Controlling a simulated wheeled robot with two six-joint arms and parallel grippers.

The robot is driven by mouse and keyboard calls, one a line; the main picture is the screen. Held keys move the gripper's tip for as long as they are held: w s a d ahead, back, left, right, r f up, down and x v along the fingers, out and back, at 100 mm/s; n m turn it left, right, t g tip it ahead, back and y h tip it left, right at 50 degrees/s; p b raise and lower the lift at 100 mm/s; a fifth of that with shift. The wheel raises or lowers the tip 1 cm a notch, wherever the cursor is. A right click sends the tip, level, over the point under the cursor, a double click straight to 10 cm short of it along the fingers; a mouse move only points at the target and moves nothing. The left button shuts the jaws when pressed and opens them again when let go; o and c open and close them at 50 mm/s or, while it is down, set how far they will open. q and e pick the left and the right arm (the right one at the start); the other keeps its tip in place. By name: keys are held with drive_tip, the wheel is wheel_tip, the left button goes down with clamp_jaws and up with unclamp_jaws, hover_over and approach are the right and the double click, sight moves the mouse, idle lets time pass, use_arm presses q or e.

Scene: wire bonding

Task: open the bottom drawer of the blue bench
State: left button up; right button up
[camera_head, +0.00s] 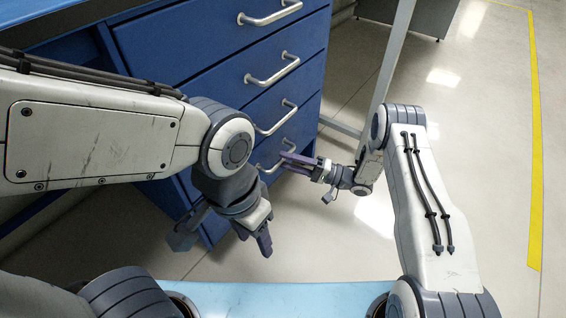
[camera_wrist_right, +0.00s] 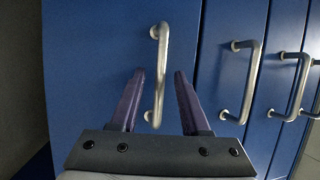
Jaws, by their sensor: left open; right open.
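The blue bench (camera_head: 205,42) has a column of blue drawers with silver bar handles. The bottom drawer (camera_wrist_right: 95,70) fills the left of the right wrist view and appears shut. Its handle (camera_wrist_right: 163,75) shows there between my right gripper's fingers, with a gap on each side. My right gripper (camera_wrist_right: 158,75) is open, its fingers pointing at the drawer front. In the head view my right gripper (camera_head: 288,161) is at the lowest handle, which it partly hides. My left gripper (camera_head: 254,240) is open and empty, pointing down in front of the bench, away from the handles.
Higher drawer handles (camera_head: 272,68) sit above the bottom one; they also show in the right wrist view (camera_wrist_right: 246,82). A grey post (camera_head: 392,50) stands right of the bench. Open pale floor (camera_head: 480,120) with a yellow line (camera_head: 535,150) lies at the right.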

drive_tip(key=shift+x, duration=0.8)
clamp_jaws()
idle(0.9)
